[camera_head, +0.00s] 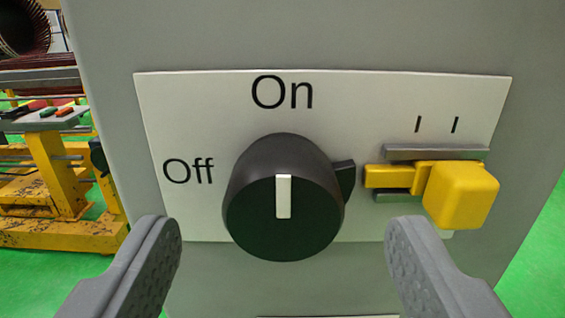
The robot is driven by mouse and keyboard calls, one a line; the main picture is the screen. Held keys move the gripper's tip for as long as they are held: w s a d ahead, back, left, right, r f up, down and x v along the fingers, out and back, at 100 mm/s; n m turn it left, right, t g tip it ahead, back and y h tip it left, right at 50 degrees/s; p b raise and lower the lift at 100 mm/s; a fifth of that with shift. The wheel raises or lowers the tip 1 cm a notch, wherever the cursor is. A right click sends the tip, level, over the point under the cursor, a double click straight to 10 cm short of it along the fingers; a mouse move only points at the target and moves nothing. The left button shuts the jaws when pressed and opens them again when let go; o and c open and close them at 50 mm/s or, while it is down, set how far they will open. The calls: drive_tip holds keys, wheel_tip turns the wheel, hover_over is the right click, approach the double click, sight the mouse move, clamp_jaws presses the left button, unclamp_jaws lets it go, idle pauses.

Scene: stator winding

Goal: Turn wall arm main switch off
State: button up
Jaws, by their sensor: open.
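The main switch (283,205) is a round black rotary knob on a white plate (215,105) fixed to a grey cabinet. Its white mark points straight up to the word On; the word Off is printed to its left. A small black tab sticks out from the knob's right side. A yellow latch (462,195) with a block-shaped handle sits in a grey slotted bracket to the right of the knob. My gripper (283,245) is open, with one grey finger at lower left and one at lower right of the knob. Neither finger appears to touch it.
The grey cabinet face (300,35) fills most of the view. Green floor shows at both sides. The space between my fingers and the knob looks clear.

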sight(280, 217)
drive_tip(key=shift+w, duration=1.65)
drive_tip(key=c, duration=1)
